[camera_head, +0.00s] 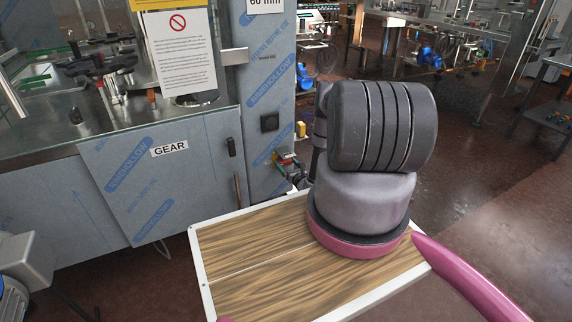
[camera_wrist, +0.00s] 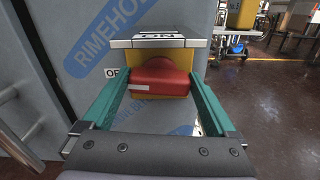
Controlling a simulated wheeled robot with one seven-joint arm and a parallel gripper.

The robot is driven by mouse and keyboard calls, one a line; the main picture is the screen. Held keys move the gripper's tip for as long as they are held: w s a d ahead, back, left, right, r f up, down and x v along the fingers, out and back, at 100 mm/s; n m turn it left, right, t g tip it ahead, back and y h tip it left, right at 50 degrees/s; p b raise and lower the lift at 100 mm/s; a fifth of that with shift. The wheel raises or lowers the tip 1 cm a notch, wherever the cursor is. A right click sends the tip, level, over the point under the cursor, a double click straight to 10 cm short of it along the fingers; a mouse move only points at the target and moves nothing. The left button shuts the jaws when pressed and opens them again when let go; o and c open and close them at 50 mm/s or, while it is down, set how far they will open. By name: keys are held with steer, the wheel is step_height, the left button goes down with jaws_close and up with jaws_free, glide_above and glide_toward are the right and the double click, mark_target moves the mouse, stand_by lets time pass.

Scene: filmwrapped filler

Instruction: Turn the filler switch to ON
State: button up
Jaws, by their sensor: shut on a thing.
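The filler switch is a red knob (camera_wrist: 165,78) on a yellow box (camera_wrist: 203,62), seen in the wrist view. A white mark on the knob is on its left side, towards a partly hidden label starting "OF" (camera_wrist: 113,72). A plate marked "ON" (camera_wrist: 158,38) sits above the knob, its letters upside down in this view. My gripper (camera_wrist: 158,82) has its two teal fingers on either side of the knob and is shut on it. In the head view, the switch and gripper (camera_head: 288,163) show small beside the cabinet, partly hidden by my arm.
A grey column (camera_head: 264,60) with a black fitting (camera_head: 270,122) rises behind the switch. Dark floor (camera_head: 470,180) is open at the right, with benches behind.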

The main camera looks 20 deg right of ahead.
steer(key=m, duration=0.4)
steer(key=shift+d+f, duration=0.1)
steer(key=shift+d, duration=0.1)
steer(key=m, duration=0.4)
steer(key=shift+f+m, duration=0.1)
steer(key=shift+m, duration=0.3)
steer(key=m, duration=0.4)
steer(key=shift+d+f, duration=0.1)
steer(key=shift+f+m, duration=0.1)
steer(key=shift+m, duration=1.8)
steer(key=o, duration=1)
steer(key=shift+s, duration=0.1)
steer(key=s, duration=1)
steer(key=shift+s+d, duration=0.2)
steer(key=shift+s, duration=0.2)
